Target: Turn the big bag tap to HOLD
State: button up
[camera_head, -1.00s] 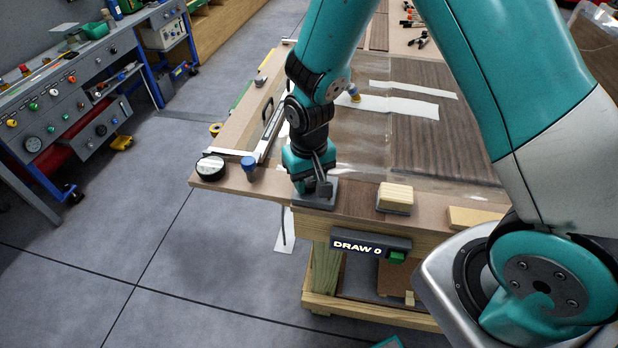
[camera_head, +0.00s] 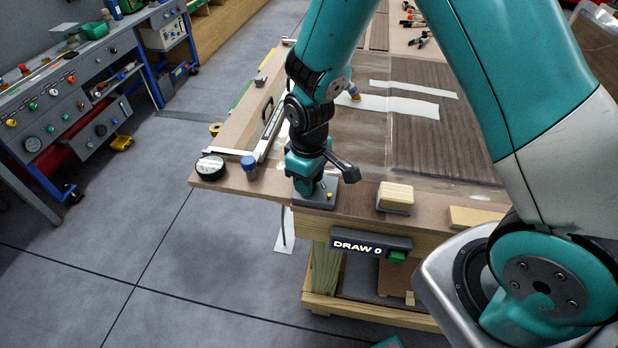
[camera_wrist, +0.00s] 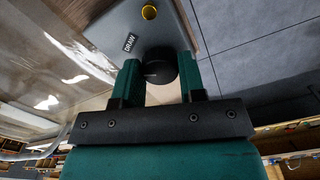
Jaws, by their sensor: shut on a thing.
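The bag tap sits on a grey base plate (camera_head: 320,200) at the near-left corner of the table. My gripper (camera_head: 303,182) points down over the plate, and its green jaws (camera_wrist: 163,75) are shut on the tap's round black knob (camera_wrist: 158,68) in the wrist view. In the head view the tap's dark handle (camera_head: 345,171) sticks out to the right of my gripper. A DRAW label (camera_wrist: 130,43) and a yellow-rimmed hole (camera_wrist: 150,12) show on the plate in the wrist view. No HOLD label is readable.
A sign reading DRAW 0 (camera_head: 358,247) hangs on the table's front edge above a green block. A sanding block (camera_head: 396,197) lies right of the plate. A blue-topped piece (camera_head: 249,164) and a round black tin (camera_head: 210,167) stand to the left.

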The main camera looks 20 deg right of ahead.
jog(key=n, duration=0.5)
dwell(0.5)
jog(key=o, duration=0.9)
notch_tip(320, 180, up, 18)
jog(key=shift+f+b, duration=0.25)
jog(key=shift+b, duration=0.55)
